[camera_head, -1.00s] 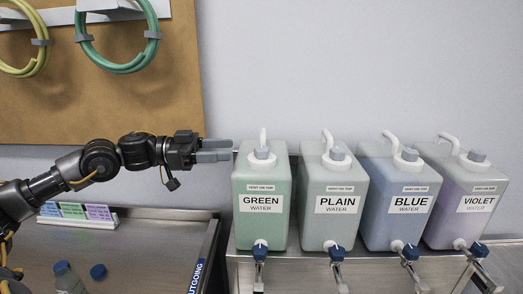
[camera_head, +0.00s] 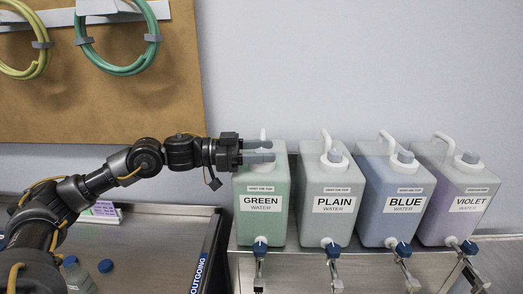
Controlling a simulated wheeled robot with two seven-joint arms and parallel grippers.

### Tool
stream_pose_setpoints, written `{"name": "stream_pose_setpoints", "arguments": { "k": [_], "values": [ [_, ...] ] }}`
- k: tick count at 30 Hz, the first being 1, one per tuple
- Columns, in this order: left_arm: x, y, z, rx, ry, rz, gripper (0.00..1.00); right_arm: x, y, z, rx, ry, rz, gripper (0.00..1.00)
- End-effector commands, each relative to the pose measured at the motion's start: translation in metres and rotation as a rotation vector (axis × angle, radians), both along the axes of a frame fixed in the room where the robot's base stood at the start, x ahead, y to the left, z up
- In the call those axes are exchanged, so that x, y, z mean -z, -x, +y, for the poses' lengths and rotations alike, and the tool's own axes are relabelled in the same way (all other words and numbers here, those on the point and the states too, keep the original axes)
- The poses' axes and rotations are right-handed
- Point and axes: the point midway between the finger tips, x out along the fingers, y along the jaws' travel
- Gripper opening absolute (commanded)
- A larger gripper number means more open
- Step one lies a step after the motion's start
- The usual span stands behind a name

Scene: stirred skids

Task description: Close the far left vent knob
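The far left container (camera_head: 274,225) is a pale green jug labelled GREEN WATER, standing upright on the metal bench. Its vent knob is mostly hidden behind my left gripper's fingers; a bit of the white collar (camera_head: 262,167) shows below them. My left gripper (camera_head: 265,151) reaches in from the left at the height of the jug's top. Its two grey fingers are apart, one above the other in the picture, and overlap the knob. I cannot tell whether they touch it. My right gripper is not in view.
Jugs labelled PLAIN (camera_head: 330,225), BLUE (camera_head: 391,225) and VIOLET (camera_head: 447,222) stand close by on the right, each with a grey vent knob, white handle and blue-handled tap. A tray (camera_head: 150,240) marked OUTGOING holds a small bottle (camera_head: 78,276) and blue cap (camera_head: 105,266).

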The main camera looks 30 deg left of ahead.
Motion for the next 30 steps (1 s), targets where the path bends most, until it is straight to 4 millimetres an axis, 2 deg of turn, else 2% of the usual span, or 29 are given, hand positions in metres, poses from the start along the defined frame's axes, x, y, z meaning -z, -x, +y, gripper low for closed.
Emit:
{"name": "stream_pose_setpoints", "arguments": {
  "k": [1,9,18,28,29,30],
  "values": [
    [0.0,0.0,0.0,0.0,0.0,0.0,0.43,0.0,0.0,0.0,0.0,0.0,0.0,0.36],
    [0.0,0.0,0.0,0.0,0.0,0.0,0.08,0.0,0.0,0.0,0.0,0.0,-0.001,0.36],
    [-0.002,-0.001,0.0,0.112,0.0,0.002,0.08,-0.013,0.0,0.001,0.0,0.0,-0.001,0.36],
    [0.0,0.0,0.0,0.136,0.0,0.0,0.09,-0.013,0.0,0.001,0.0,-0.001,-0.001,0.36],
    [0.0,0.0,0.0,0.136,0.0,0.0,0.33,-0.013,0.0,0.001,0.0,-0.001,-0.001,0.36],
    [0.0,0.0,0.0,0.136,0.0,0.0,0.38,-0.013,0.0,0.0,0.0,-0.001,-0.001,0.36]
  ]
}}
